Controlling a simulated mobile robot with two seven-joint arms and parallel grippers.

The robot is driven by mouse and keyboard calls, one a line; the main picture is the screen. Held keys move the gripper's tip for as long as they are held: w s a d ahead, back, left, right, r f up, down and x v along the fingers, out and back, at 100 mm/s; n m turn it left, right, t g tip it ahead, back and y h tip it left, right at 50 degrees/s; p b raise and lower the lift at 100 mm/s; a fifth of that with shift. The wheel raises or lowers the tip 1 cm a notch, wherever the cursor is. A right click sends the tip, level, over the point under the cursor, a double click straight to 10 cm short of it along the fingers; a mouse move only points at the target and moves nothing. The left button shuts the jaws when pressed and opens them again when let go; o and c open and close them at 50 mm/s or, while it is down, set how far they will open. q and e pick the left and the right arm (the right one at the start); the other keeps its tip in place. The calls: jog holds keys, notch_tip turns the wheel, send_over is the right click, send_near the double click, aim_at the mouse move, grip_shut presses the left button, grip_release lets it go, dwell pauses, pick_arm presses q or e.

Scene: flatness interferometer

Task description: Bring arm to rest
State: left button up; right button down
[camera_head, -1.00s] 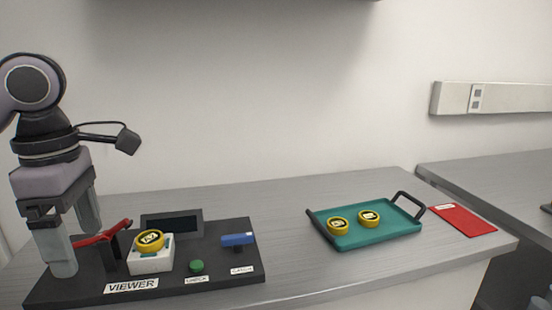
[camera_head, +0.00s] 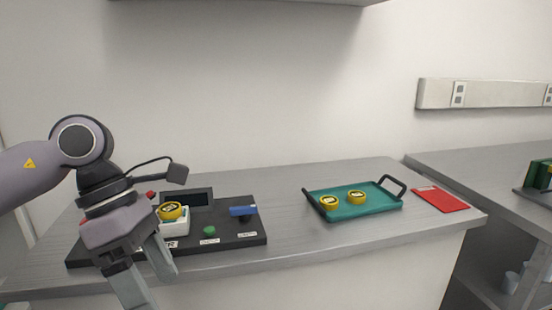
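My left gripper (camera_head: 146,280) comes in from the left with its fingers pointing down, in front of the counter's front edge and the viewer base. Its two fingers are spread apart with nothing seen between them. The black viewer base (camera_head: 230,236) lies on the counter, partly hidden behind my gripper. A yellow round piece (camera_head: 171,211) sits on its white block (camera_head: 180,228). A green button (camera_head: 209,231) and a blue lever (camera_head: 243,211) are to the right of it. Only a bit of the red lever (camera_head: 150,194) shows. My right gripper is not in view.
A teal tray (camera_head: 374,206) with black handles holds two yellow round pieces (camera_head: 328,203) (camera_head: 356,197). A red card (camera_head: 440,199) lies to its right. The grey counter (camera_head: 290,240) is clear between base and tray. A second counter (camera_head: 480,171) stands at the right.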

pick_arm(q)
jog(key=s+d+r+n+g+h+p, duration=0.1)
jog(key=s+d+r+n+h, duration=0.15)
jog(key=d+n+h, duration=1.1)
jog(key=w+a+f+n+t+y, duration=0.3)
jog(key=a+f+n+t+y, duration=0.15)
jog(key=f+n+t, duration=0.75)
jog(key=w+a+f+n+t+y, duration=0.4)
jog(key=f+n+t, duration=0.4)
jog(key=n, duration=0.8)
jog(key=s+a+f+n+g+y, duration=0.3)
jog(key=s+a+f+n, duration=0.1)
jog(key=s+f, duration=0.3)
jog(key=s+a+f+n+g+y+p, duration=0.1)
jog(key=s+a+f+n+g+y, duration=0.2)
jog(key=s+f, duration=0.5)
notch_tip(320, 180, down, 3)
jog(key=shift+s+a+f+n+y, duration=0.15)
jog(key=shift+a+n+y, duration=0.5)
jog(key=shift+a, duration=0.6)
